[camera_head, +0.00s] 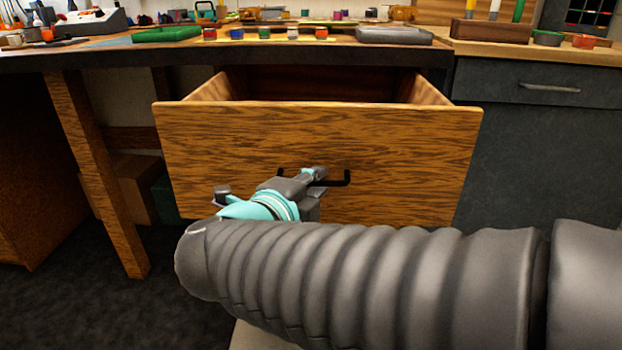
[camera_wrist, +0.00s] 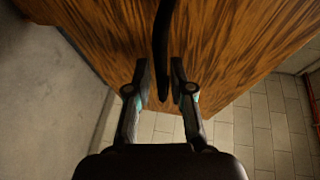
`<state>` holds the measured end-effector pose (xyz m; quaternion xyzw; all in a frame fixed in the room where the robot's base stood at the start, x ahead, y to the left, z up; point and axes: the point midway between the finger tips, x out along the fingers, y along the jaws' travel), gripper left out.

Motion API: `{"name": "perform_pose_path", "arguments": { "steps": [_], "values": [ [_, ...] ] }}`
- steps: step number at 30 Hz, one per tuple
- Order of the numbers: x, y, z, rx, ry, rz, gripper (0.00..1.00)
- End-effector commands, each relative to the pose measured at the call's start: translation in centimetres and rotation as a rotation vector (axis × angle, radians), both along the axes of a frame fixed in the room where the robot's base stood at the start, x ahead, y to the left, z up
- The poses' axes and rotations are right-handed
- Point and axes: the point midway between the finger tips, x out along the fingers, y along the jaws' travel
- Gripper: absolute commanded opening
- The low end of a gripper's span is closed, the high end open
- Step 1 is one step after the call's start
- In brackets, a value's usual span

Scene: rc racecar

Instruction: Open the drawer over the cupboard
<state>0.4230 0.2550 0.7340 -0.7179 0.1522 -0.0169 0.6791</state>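My gripper (camera_head: 318,176) is at that black handle. In the wrist view, the fingers of my gripper (camera_wrist: 162,72) are apart, with the black handle (camera_wrist: 161,45) running between them and small gaps visible. My arm hides the lower part of the wooden drawer.
The workbench top (camera_head: 300,46) carries a green tray (camera_head: 167,34), a grey case (camera_head: 394,35) and several small paint pots. A wooden leg (camera_head: 100,180) stands left of the wooden drawer. A cardboard box (camera_head: 135,185) is under the bench. Dark floor shows at lower left.

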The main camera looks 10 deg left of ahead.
Motion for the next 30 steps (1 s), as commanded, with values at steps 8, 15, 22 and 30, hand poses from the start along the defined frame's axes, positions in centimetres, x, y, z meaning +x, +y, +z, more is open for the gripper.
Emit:
{"name": "perform_pose_path", "arguments": {
  "steps": [8, 15, 22, 30],
  "values": [
    [0.0, 0.2, 0.1, 0.001, -0.002, 0.005, 0.34],
    [-1.2, 0.6, 0.4, 0.002, -0.003, 0.009, 0.34],
    [-4.7, 1.5, 1.0, 0.002, -0.003, 0.011, 0.34],
    [-8.8, 2.5, 1.7, 0.003, -0.002, 0.011, 0.34]
  ]
}}
